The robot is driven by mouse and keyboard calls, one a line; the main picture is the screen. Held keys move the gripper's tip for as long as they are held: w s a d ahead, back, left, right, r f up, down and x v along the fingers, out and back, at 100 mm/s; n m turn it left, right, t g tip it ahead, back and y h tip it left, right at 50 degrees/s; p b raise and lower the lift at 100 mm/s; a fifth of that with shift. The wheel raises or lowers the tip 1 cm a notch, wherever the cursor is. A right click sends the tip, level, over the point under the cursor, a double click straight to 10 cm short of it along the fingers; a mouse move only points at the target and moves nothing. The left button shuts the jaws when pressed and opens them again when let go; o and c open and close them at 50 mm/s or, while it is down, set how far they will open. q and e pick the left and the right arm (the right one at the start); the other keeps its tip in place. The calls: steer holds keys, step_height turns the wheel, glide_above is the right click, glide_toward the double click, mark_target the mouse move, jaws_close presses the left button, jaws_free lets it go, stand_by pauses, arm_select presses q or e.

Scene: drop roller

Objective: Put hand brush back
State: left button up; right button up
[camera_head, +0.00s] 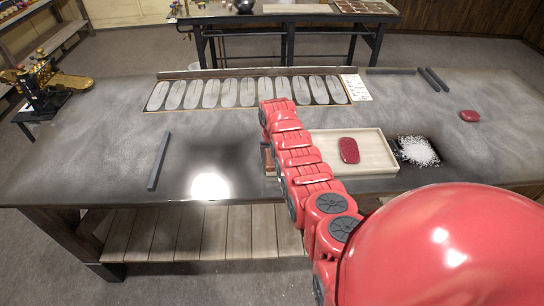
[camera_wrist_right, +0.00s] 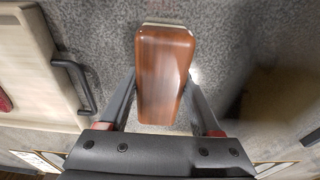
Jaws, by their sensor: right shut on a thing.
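The hand brush (camera_wrist_right: 165,75) shows from above in the right wrist view as a glossy reddish-brown wooden block with a pale edge at its far end. My right gripper (camera_wrist_right: 166,98) is shut on it, with one dark finger on each side. In the head view only a small brown part of the brush (camera_head: 267,159) shows beside the left end of the wooden tray (camera_head: 386,160); my red right arm hides most of the gripper. I cannot tell whether the brush touches the table. My left gripper is not in view.
The tray holds a red oval piece (camera_head: 349,150); its dark handle (camera_wrist_right: 78,85) is left of the gripper in the wrist view. A black square with white grains (camera_head: 417,151) lies right of it. A slotted oval board (camera_head: 240,93) lies behind. Table is clear around a dark bar (camera_head: 158,160).

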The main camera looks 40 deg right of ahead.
steer(key=shift+f, duration=0.15)
steer(key=o, duration=1.3)
